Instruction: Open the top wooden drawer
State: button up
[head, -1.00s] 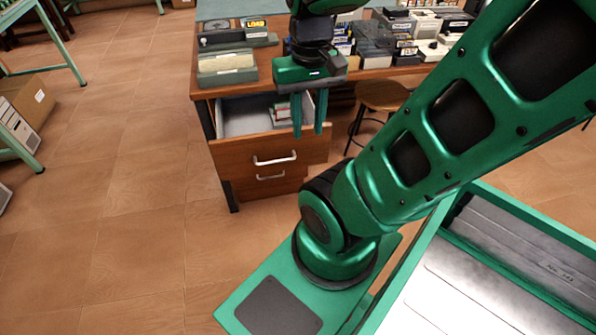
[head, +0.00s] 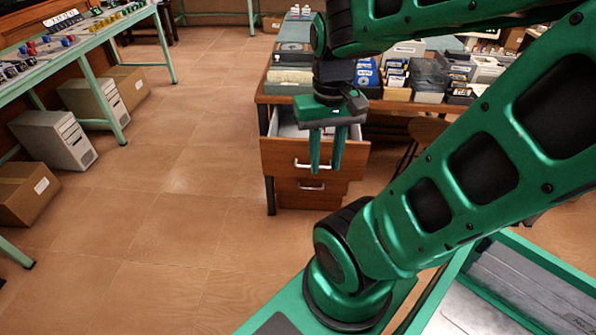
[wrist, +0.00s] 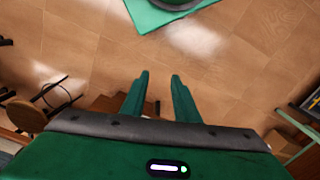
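The top wooden drawer (head: 287,157) is pulled out of the desk in the head view, with its pale inside partly showing behind its front panel. Its silver handle (head: 310,164) is on the front. My gripper (head: 326,172) hangs fingers down in front of the drawer's right part in the head view and covers part of it. The fingers are apart with nothing between them. They also show apart and empty in the wrist view (wrist: 160,78), with floor beyond. The lower drawer (head: 300,192) is shut.
The desk (head: 262,97) carries boxes and cassettes. A stool (head: 425,130) stands right of the drawers. A green bench (head: 90,50) with computer towers (head: 55,140) and cardboard boxes (head: 28,193) is at the left. The floor between is clear.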

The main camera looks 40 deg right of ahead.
jog(key=shift+w+a, duration=0.1)
jog(key=shift+a, duration=0.2)
jog(key=w+d+f+m+t+y, duration=0.1)
jog(key=w+d+f+y, duration=0.25)
jog(key=f, duration=0.35)
jog(key=w+d+f+m+t+y, duration=0.1)
jog(key=w+d+f+y, duration=0.15)
jog(key=d+f, duration=0.4)
jog(key=w+d+f+m+t+y, duration=0.1)
jog(key=w+d+f+y, duration=0.2)
jog(key=f, duration=0.5)
jog(key=d+f+m+t+h, duration=0.3)
jog(key=d+f+m+t, duration=0.4)
jog(key=d+t, duration=0.5)
jog(key=shift+t, duration=0.6)
jog(key=x, duration=1.1)
jog(key=shift+w+a+r, duration=0.15)
jog(key=shift+w, duration=0.1)
jog(key=shift+c, duration=0.7)
